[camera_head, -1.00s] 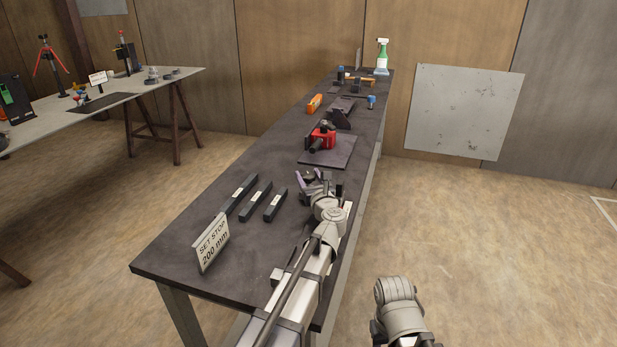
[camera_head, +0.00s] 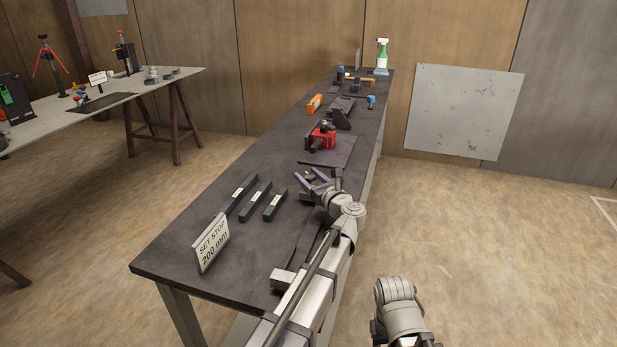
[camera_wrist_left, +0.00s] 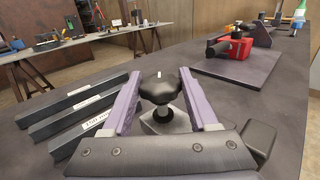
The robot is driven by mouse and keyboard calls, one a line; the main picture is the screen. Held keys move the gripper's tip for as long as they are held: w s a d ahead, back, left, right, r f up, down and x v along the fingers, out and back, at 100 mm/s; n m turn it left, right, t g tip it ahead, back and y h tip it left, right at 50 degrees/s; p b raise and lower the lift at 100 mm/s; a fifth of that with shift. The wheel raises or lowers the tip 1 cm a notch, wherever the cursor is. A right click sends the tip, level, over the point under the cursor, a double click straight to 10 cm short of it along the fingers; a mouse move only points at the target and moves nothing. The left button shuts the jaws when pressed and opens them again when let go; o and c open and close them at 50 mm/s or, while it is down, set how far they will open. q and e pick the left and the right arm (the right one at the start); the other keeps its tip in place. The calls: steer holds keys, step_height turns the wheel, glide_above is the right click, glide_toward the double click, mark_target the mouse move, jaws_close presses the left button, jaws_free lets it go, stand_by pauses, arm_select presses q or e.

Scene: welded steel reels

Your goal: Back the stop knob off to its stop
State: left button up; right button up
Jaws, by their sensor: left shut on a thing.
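The black lobed stop knob (camera_wrist_left: 160,88) stands between the purple fingers of my left gripper (camera_wrist_left: 161,80) in the left wrist view. The fingers are shut on the knob's sides. A grey metal block shows below the knob, partly hidden by the gripper. In the head view my left gripper (camera_head: 314,180) is low over the bench, pointing up and to the left, and mostly hides the stop. A sign (camera_head: 211,243) reading "SET STOP 200 mm" stands at the near end. My right arm shows at the bottom, but its gripper is not visible.
Several dark labelled bars (camera_head: 256,200) lie left of my left gripper. A red clamp-like device (camera_head: 321,139) on a dark plate (camera_head: 338,153) is beyond it. Orange and blue items and a spray bottle (camera_head: 382,57) stand farther along the bench.

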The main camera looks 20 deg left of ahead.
arm_select(q)
steer(key=o, duration=1.4)
steer(key=shift+c, duration=0.2)
steer(key=shift+s+h, duration=0.1)
steer(key=shift+h, duration=0.2)
